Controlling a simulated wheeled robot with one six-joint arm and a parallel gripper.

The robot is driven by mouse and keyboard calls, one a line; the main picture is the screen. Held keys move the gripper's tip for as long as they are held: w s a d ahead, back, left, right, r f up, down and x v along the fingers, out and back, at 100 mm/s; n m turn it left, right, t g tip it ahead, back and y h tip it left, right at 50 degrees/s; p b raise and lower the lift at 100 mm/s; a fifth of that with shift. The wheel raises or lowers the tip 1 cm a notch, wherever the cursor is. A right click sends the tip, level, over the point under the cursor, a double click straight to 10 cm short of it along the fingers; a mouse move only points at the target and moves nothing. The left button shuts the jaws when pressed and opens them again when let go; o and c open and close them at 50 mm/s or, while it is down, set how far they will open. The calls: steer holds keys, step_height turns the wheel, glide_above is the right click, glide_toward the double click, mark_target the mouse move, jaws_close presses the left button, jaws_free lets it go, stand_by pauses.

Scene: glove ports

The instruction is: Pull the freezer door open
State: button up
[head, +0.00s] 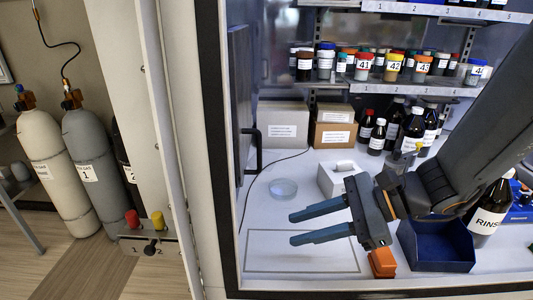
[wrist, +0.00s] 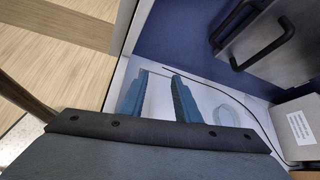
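The freezer door (head: 240,95) is a dark upright panel on the left inner wall of the enclosure, seen nearly edge-on, and looks shut. Its black bar handle (head: 252,150) sticks out into the enclosure. The wrist view shows the handle (wrist: 262,48) at the upper right on a grey panel (wrist: 300,55); a second dark bar lies left of it. My gripper (head: 291,229) is inside the enclosure, below and to the right of the handle and apart from it. Its two blue-grey fingers (wrist: 160,76) are spread with nothing between them.
An orange block (head: 382,262) and blue bin (head: 440,247) stand right. Cartons (head: 283,128) and bottles stand behind. A thin cable runs across the floor below the handle.

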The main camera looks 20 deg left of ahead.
steer(key=w+a+r+m+t+y, duration=0.6)
steer(key=w+r+m+t, duration=0.15)
steer(key=w, duration=0.45)
steer(key=p+x, duration=0.1)
steer(key=x, duration=0.6)
steer(key=shift+s+f+m+g+p, duration=0.25)
steer(key=shift+m+g+p, duration=0.1)
steer(key=shift+p, duration=0.05)
steer(key=shift+a, duration=0.1)
jaws_close()
